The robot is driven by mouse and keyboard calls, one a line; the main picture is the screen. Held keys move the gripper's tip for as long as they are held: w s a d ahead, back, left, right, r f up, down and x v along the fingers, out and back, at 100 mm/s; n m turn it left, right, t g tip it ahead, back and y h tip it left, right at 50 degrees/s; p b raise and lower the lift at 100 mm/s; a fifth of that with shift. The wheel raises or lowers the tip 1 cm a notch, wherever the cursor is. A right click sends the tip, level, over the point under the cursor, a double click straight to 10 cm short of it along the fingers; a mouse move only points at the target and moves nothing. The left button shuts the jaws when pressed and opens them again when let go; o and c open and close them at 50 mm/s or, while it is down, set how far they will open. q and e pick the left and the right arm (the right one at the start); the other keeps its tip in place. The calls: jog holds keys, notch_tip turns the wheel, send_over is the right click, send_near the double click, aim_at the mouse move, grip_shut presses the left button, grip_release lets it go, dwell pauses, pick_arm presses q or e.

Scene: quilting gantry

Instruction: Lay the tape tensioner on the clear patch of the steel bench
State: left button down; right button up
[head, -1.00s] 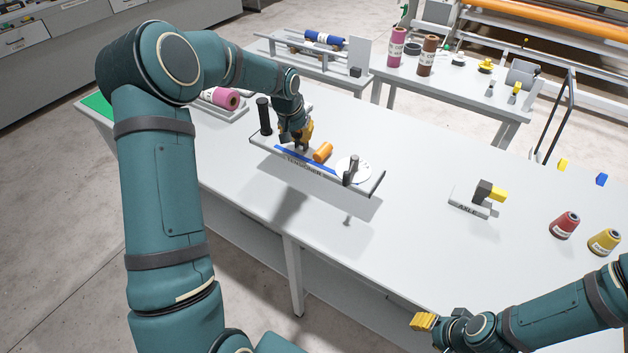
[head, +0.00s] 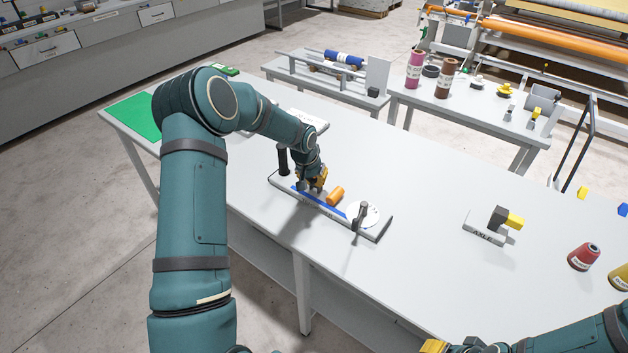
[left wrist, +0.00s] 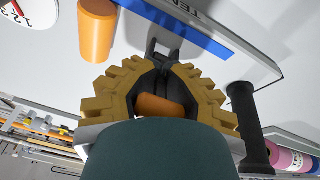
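The tape tensioner (head: 335,196) is a long pale base with a black post, an orange roller, a blue strip, a white dial and a dark crank. It looks level, on or just above the steel bench (head: 420,270); I cannot tell if it touches. My left gripper (head: 316,180) is over its middle, between post and roller. In the left wrist view, the yellow fingers (left wrist: 165,72) close around a black part of the tensioner, whose orange roller (left wrist: 97,32) shows beside them. My right gripper (head: 434,346) is mostly cut off at the bottom edge.
A green mat (head: 137,115) lies at the bench's far left. The bench is bare between the tensioner and axle block. A side table (head: 480,112) stands behind.

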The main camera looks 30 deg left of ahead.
pick_arm(q)
jog(key=shift+f, duration=0.1)
jog(key=c, duration=1.4)
grip_release()
jog(key=shift+f, duration=0.1)
jog(key=shift+c, duration=0.2)
jog(key=o, duration=0.4)
jog(key=shift+r, duration=0.45)
jog(key=v, duration=1.1)
jog(key=shift+s+r+p, duration=0.15)
jog(key=shift+s+p, duration=0.05)
jog(key=shift+p, duration=0.1)
